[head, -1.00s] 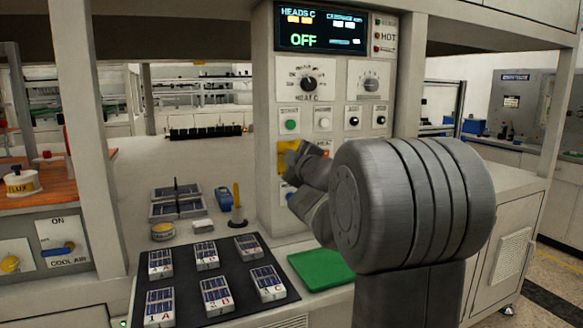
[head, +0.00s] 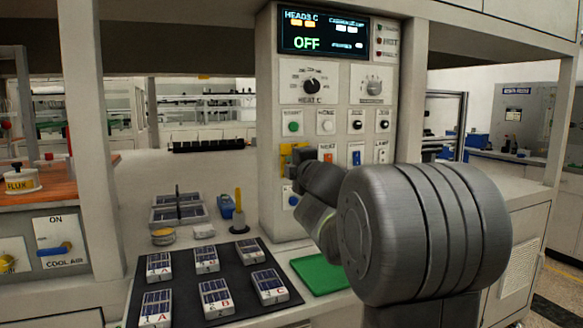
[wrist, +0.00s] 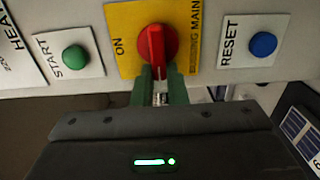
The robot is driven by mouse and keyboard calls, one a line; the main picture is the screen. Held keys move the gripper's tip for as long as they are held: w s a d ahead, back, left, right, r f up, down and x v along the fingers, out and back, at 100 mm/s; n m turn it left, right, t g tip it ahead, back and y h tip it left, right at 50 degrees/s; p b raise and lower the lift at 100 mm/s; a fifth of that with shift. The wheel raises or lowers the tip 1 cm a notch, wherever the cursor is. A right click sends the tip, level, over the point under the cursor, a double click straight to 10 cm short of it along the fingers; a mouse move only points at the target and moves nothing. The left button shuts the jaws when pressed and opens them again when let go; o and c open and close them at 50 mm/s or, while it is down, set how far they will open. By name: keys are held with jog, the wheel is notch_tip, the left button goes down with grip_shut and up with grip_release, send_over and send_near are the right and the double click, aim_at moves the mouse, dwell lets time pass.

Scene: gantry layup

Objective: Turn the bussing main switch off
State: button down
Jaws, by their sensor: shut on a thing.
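The bussing main switch is a red rotary knob (wrist: 156,44) on a yellow plate (wrist: 122,30) lettered ON and BUSSING MAIN in the wrist view. Its raised grip runs up and down in that picture, across from the ON lettering at left. My gripper (wrist: 158,74) has its green fingers shut on the near end of the knob. In the head view the yellow plate (head: 284,160) shows at the panel's lower left, and my gripper (head: 301,160) reaches it from the right, covering the knob.
A green START button (wrist: 75,57) and a blue RESET button (wrist: 263,44) flank the plate closely. The display (head: 322,32) above reads OFF. A black mat (head: 240,308) with several solar cells and a green pad (head: 318,274) lie below.

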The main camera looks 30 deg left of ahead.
jog(key=shift+w+d+f, duration=0.1)
jog(key=shift+f, duration=0.05)
jog(key=c, duration=1.4)
grip_release()
jog(key=shift+c, duration=0.2)
jog(key=p+v, duration=0.1)
jog(key=v, duration=1.2)
jog(key=shift+s+d, duration=0.25)
jog(key=x, duration=1.4)
jog(key=shift+b, duration=0.45)
